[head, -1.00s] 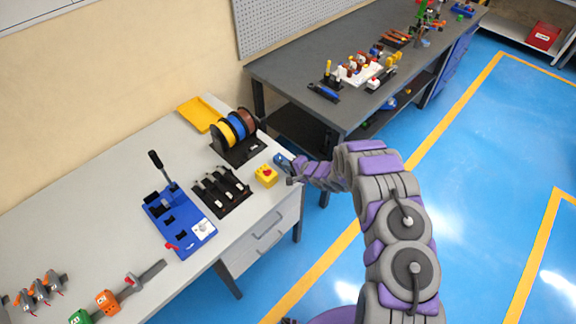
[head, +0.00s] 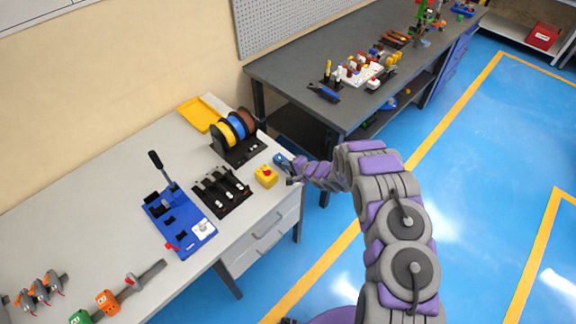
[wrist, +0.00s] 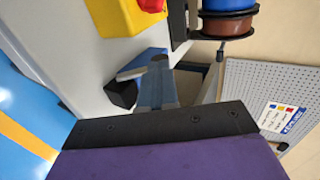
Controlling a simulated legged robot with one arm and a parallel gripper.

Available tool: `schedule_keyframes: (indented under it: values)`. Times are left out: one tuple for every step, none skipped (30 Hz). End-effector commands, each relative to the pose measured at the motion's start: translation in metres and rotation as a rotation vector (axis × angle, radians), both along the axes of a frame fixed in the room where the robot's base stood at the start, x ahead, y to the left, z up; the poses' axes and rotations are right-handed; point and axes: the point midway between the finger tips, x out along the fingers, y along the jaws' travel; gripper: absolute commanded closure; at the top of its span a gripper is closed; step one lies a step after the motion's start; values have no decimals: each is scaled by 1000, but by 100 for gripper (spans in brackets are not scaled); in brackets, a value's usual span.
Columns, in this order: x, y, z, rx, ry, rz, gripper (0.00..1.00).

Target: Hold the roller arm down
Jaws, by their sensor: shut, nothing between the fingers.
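The blue bender (head: 180,224) stands on the light grey bench at the left in the head view. Its lever, which I take to be the roller arm (head: 162,170), stands up and leans back, with a black grip on top. My gripper (head: 283,160) is at the bench's right edge, well to the right of the bender and apart from the lever. It is shut and empty. In the wrist view my gripper (wrist: 150,72) shows partly, above the dark wrist plate. The bender is not in the wrist view.
A yellow box with a red button (head: 266,176) stands beside my gripper. A black rack (head: 221,190) lies between it and the bender. Wire spools (head: 235,130) stand behind. A dark bench (head: 300,65) with tools is beyond; clamps (head: 107,301) lie at front left.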

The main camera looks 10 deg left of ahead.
Motion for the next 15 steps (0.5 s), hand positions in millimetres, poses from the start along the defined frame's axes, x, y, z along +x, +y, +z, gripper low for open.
schedule_keyframes:
  values:
    - [0, 0, 3, 0, -1, 1, 100]
    - [0, 0, 5, 0, -1, 1, 100]
    - [0, 0, 7, 0, -1, 1, 100]
    - [0, 0, 8, 0, -1, 1, 100]
    - [0, 0, 10, 0, -1, 1, 100]
    - [0, 0, 12, 0, -1, 1, 100]
    - [0, 0, 13, 0, -1, 1, 100]
    - [0, 0, 14, 0, -1, 1, 100]
    - [0, 0, 15, 0, -1, 1, 100]
    - [0, 0, 16, 0, -1, 1, 100]
    - [0, 0, 16, 0, -1, 1, 100]
    - [0, 0, 16, 0, -1, 1, 100]
    - [0, 0, 16, 0, -1, 1, 100]
    - [0, 0, 15, 0, -1, 1, 100]
    - [0, 0, 15, 0, -1, 1, 100]
